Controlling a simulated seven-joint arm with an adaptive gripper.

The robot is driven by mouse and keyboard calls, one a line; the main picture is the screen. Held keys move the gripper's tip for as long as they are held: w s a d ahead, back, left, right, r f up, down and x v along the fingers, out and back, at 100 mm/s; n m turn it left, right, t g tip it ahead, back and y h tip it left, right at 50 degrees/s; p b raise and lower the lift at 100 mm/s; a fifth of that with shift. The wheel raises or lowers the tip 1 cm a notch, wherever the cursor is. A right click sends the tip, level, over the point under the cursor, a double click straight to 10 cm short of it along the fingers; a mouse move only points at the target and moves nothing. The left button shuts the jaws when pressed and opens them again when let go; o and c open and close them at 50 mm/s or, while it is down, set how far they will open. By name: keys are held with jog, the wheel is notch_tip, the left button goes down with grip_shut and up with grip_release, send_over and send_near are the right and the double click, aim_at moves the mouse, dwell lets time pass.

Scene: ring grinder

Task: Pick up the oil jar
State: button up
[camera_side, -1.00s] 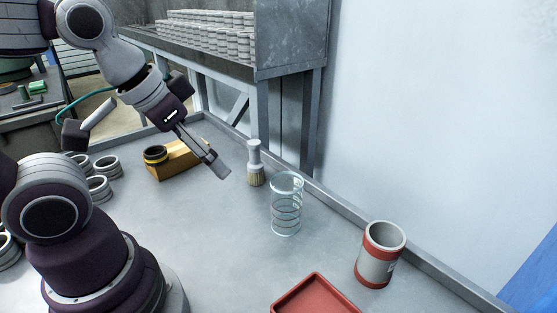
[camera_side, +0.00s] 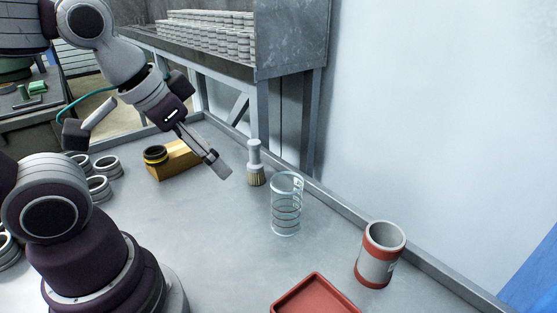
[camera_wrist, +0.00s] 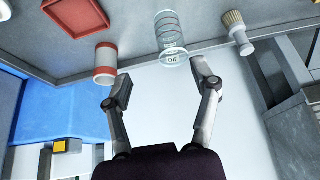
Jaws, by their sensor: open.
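A red and grey can (camera_side: 380,255) with a small label stands upright at the right of the table. A clear glass cylinder (camera_side: 286,205) with dark rings in its lower part stands left of it. My gripper (camera_side: 217,166) is open and empty, above the table and left of the cylinder. In the wrist view my gripper (camera_wrist: 162,76) has its fingers wide apart. There the can (camera_wrist: 106,62) is near the left finger, and the cylinder (camera_wrist: 171,38), with small lettering, is between the fingers' directions.
A brush (camera_side: 255,165) stands behind the cylinder. A red tray (camera_side: 316,296) lies at the front edge of the view. A yellow block (camera_side: 178,160) and several metal rings (camera_side: 98,187) lie left. A raised rim and wall bound the back. The middle of the table is clear.

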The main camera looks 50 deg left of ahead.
jog(key=o, duration=0.4)
jog(key=n+g, duration=0.6)
jog(key=n, duration=0.6)
send_near(287, 197)
jog(key=a+f, duration=0.2)
jog(key=f, duration=0.3)
jog(key=w+f, duration=0.1)
jog(key=f, duration=0.6)
jog(key=shift+w+a+f, duration=0.1)
jog(key=shift+w+f, duration=0.1)
jog(key=shift+w, duration=0.05)
